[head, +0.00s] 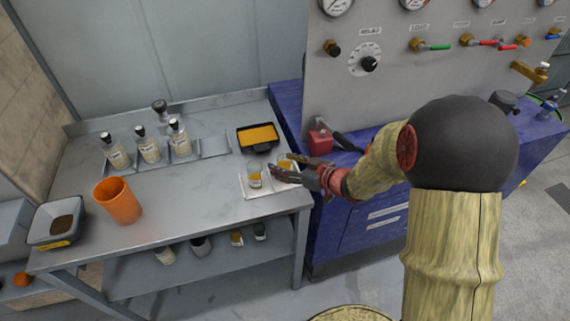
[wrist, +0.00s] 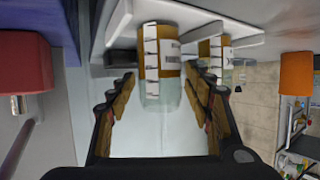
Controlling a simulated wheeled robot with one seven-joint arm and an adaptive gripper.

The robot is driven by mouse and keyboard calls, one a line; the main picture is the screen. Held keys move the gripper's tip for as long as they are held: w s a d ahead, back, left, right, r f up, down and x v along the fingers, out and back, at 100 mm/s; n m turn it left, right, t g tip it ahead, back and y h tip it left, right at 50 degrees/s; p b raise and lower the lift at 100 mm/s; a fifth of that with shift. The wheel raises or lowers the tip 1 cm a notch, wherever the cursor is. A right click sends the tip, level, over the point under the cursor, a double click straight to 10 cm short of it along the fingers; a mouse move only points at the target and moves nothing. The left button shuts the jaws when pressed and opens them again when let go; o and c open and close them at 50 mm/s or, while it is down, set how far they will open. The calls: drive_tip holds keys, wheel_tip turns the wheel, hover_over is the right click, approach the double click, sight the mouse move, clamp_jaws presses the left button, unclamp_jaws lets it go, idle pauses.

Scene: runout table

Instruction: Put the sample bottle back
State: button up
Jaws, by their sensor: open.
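Two small clear containers with amber contents stand on a pale tray (head: 258,193) at the right end of the grey table. One container (head: 255,177) is to the left; the other is partly hidden by my gripper (head: 283,166). In the wrist view, my gripper (wrist: 163,82) is open, its fingers on either side of the nearer amber container (wrist: 172,62), which has a white label. I cannot tell whether they touch it. The second container (wrist: 207,50) is just to its right. Several white-labelled bottles with black caps (head: 148,147) stand at the table's back left.
A flat holder (head: 212,147) extends right of the capped bottles. A black tray of orange material (head: 258,138) sits behind the pale tray. An orange cup (head: 118,200) and a grey bin (head: 58,220) stand at left. A blue cabinet with a gauge panel (head: 400,75) borders the table's right.

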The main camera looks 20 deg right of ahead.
drive_tip(key=shift+r, duration=0.25)
drive_tip(key=p+v, duration=0.4)
drive_tip(key=v, duration=0.8)
drive_tip(key=shift+f, duration=0.15)
